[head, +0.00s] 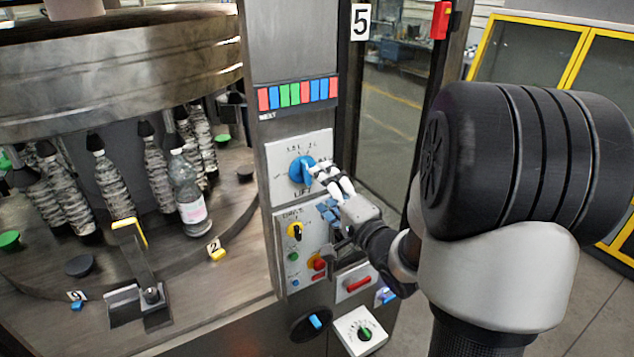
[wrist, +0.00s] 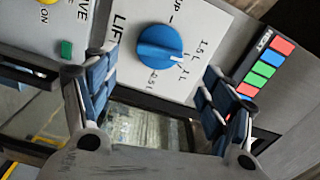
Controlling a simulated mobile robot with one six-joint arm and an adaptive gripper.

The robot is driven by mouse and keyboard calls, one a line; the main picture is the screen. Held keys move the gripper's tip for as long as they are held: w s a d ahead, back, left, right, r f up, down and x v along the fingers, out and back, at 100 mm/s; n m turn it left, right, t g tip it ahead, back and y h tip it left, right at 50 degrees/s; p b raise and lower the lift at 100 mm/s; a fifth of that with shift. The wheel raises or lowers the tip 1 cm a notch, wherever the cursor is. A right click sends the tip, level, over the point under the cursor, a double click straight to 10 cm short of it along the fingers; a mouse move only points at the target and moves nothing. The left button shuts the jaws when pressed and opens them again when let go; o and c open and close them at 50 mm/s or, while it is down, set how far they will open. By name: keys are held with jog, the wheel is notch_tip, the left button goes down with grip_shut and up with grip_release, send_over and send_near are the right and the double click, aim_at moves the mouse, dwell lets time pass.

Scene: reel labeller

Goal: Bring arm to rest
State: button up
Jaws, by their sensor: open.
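My gripper (head: 332,196) is at the control panel, in front of the white LIFT plate (head: 284,154). The blue LIFT knob (head: 302,169) sits on that plate, just beyond the fingers. In the wrist view my gripper (wrist: 160,103) is open, with its blue-padded fingers spread to the two sides. The blue knob (wrist: 160,50) shows between and beyond them, and nothing is held. The knob's white mark points toward the litre markings. Whether a fingertip touches the panel is unclear.
A DRIVE panel (head: 292,265) with a yellow switch is below. A strip of coloured tiles (head: 298,95) is above. The carousel with bottles, including a labelled bottle (head: 188,195), stands left. A glass door (head: 390,100) is behind the arm; open floor (head: 590,300) lies right.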

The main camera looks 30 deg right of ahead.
jog(key=shift+s, duration=0.35)
jog(key=s+a+f+n+g+h+b, duration=0.45)
jog(key=f+n+g+b, duration=0.2)
jog(key=f+b, duration=0.35)
jog(key=s+a+f+n+g+y+b, duration=0.2)
jog(key=s+a+f, duration=0.4)
jog(key=s, duration=0.5)
jog(key=s+a+f+n+g+y+b, duration=0.2)
jog(key=s+a+f+n+g+b, duration=0.2)
jog(key=s, duration=0.7)
jog(key=a+f+n+b, duration=0.1)
jog(key=a+n+b, duration=0.1)
jog(key=n+b, duration=0.1)
jog(key=shift+a+f+g, duration=0.2)
jog(key=shift+f+g, duration=0.15)
jog(key=shift+f, duration=0.05)
jog(key=shift+s+n, duration=0.1)
jog(key=shift+n, duration=0.15)
